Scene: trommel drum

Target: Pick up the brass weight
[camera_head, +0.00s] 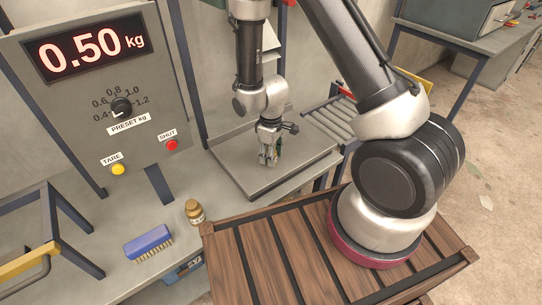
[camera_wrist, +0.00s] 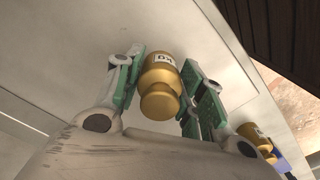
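A brass weight (camera_wrist: 161,76) with a white label stands between the fingers of my gripper (camera_wrist: 164,62) in the wrist view, its knob towards the camera. The green finger pads lie close on both sides of it; I cannot tell whether they touch it. In the head view my gripper (camera_head: 268,158) points down over the flat grey plate (camera_head: 290,165), low above it, and largely hides what is between its fingers. A second brass weight (camera_head: 195,211) stands upright on the bench, apart from my gripper; a brass piece also shows at the right of the wrist view (camera_wrist: 254,137).
A panel with a display (camera_head: 90,46) reading 0.50 kg, a preset knob (camera_head: 121,107), a yellow TARE button (camera_head: 118,169) and a red SHUT button (camera_head: 171,145) stands left of the plate. A blue brush (camera_head: 148,243) lies on the bench. A wooden slatted surface (camera_head: 265,260) is in front.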

